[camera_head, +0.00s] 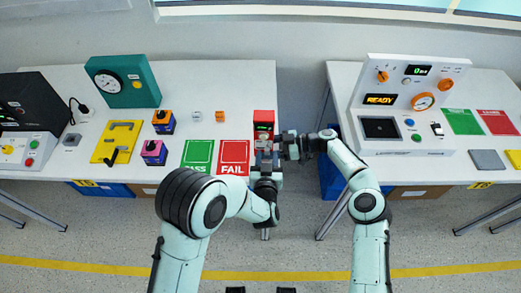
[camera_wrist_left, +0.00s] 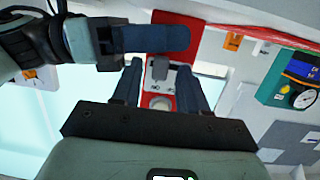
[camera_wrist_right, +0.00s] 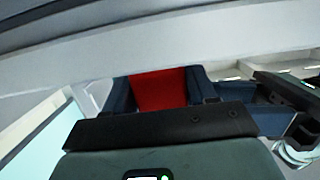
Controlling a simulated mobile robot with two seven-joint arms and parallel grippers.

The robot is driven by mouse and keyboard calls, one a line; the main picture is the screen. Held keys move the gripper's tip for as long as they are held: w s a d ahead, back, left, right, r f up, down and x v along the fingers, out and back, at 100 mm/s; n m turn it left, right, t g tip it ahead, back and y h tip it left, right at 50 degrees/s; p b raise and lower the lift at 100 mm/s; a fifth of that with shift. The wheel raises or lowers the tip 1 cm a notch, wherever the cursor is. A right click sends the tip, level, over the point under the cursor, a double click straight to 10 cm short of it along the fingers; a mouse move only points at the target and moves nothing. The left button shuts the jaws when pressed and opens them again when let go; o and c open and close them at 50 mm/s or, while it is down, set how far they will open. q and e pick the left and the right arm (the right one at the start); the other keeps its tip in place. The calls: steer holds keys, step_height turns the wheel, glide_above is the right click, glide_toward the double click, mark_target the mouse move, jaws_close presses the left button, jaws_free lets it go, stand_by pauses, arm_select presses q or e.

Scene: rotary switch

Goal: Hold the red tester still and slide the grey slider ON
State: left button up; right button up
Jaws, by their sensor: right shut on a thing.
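The red tester (camera_head: 264,117) stands at the right edge of the left table. My right gripper (camera_head: 287,147) reaches in from the right and is shut on the tester, whose red side shows between its fingers in the right wrist view (camera_wrist_right: 160,90). The left wrist view shows the tester's pale front panel with a grey slider (camera_wrist_left: 160,69) and a round light part below it. My left gripper (camera_wrist_left: 160,88) is open, its fingers apart on either side of the slider, with nothing visibly clamped. A right finger crosses above, hiding part of the tester.
Green PASS (camera_head: 197,156) and red FAIL (camera_head: 233,156) mats lie left of the tester. A yellow plate (camera_head: 117,141), two coloured blocks and a teal gauge box (camera_head: 123,82) stand farther left. A white READY console (camera_head: 405,100) stands on the right table, across a gap.

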steer(key=shift+f, duration=0.15)
steer(key=o, duration=1.2)
steer(key=shift+c, duration=0.2)
arm_select(q)
steer(key=s, duration=0.3)
steer(key=s+r, duration=0.1)
steer(key=shift+s+a, duration=0.15)
steer(key=shift+s, duration=0.25)
arm_select(e)
steer(key=shift+d, duration=0.15)
steer(key=d+r, duration=0.2)
steer(key=d, duration=0.9)
steer(key=shift+d+r, duration=0.25)
